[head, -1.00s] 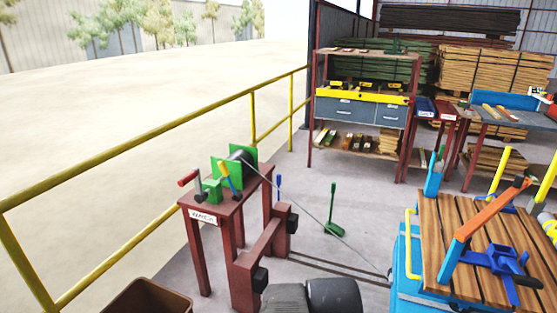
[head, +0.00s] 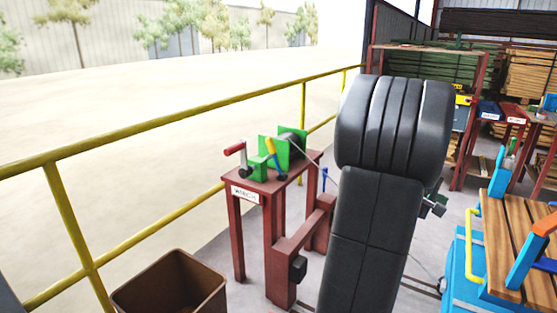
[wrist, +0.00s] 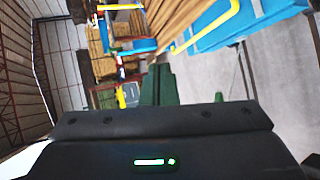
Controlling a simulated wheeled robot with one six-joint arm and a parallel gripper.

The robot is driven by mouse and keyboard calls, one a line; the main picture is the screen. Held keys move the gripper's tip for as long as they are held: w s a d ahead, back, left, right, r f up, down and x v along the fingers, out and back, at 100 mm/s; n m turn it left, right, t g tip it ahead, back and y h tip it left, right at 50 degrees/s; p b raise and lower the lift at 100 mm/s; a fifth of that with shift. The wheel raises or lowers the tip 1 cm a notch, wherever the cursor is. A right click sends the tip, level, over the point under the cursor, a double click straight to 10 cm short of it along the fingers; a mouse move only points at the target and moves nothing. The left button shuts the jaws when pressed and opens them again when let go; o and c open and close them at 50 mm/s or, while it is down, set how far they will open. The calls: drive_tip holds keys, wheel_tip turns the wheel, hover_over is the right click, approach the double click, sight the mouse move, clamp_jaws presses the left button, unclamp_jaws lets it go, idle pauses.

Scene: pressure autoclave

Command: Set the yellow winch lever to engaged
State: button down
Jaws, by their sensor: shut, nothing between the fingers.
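The winch (head: 257,168) has green plates and sits on a dark red stand labelled WINCH, left of centre in the head view. Its yellow lever (head: 271,147) stands on the stand's right part, tilted with its top to the left; a blue piece shows below the yellow. A red-handled crank (head: 236,150) is at the winch's left. My gripper's green fingers (wrist: 157,84) are together and empty in the wrist view, which does not show the winch. My arm stands up to the right of the winch in the head view, apart from the lever in the picture.
A yellow railing (head: 150,132) runs behind the stand. A brown bin (head: 170,285) stands at front left. A blue cart with a plank top (head: 490,240) is at the right. A cable runs from the winch behind my arm. Shelves (head: 470,150) stand behind at right.

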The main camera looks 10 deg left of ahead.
drive_tip(key=w+d+f+n+t+b, duration=0.1)
drive_tip(key=w+f+n+t+b, duration=0.2)
drive_tip(key=w+f, duration=0.3)
drive_tip(key=w+n, duration=0.1)
drive_tip(key=w, duration=0.4)
drive_tip(key=shift+w+d+f+n+t+y, duration=0.15)
drive_tip(key=shift+d+f+n+t+y, duration=0.15)
drive_tip(key=shift+f+n, duration=0.1)
drive_tip(key=shift+r, duration=0.1)
